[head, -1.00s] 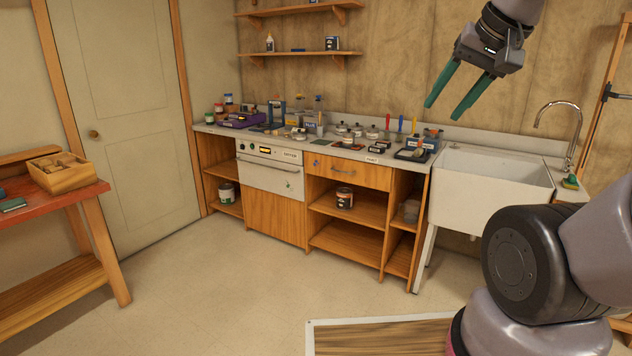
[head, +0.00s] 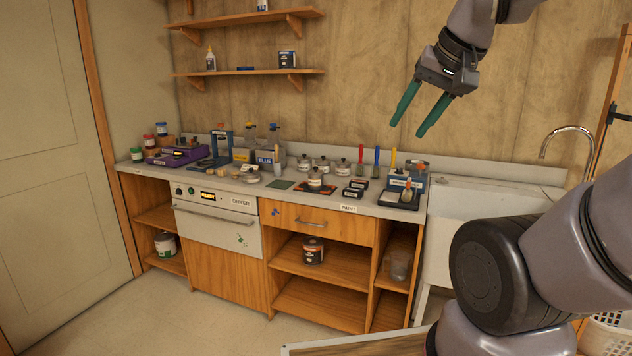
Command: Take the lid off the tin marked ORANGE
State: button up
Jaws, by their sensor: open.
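Several small grey tins with knobbed lids stand on the counter (head: 262,197): one at the back left (head: 304,163), one at the back middle (head: 323,166), one at the back right (head: 342,167), and a front one (head: 315,180) on or at an orange-red mat. Their markings are too small to read, so I cannot tell which is ORANGE. My gripper (head: 408,130) is open and empty. It hangs in the air at the upper right, its green fingers pointing down-left, apart from the tins.
Brushes with red, blue and yellow handles (head: 377,158) stand right of the tins. A dark tray (head: 401,199) lies near the white sink (head: 462,205). A purple case (head: 178,157) and a box marked BLUE (head: 266,158) are further left.

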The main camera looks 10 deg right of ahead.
aim_at(315, 172)
jog(key=i+j, duration=0.15)
jog(key=i, duration=0.35)
jog(key=i+j, duration=0.2)
jog(key=i, duration=0.35)
jog(key=i+j+u, duration=0.1)
jog(key=i, duration=0.4)
jog(key=i+j, duration=0.2)
jog(key=i, duration=0.3)
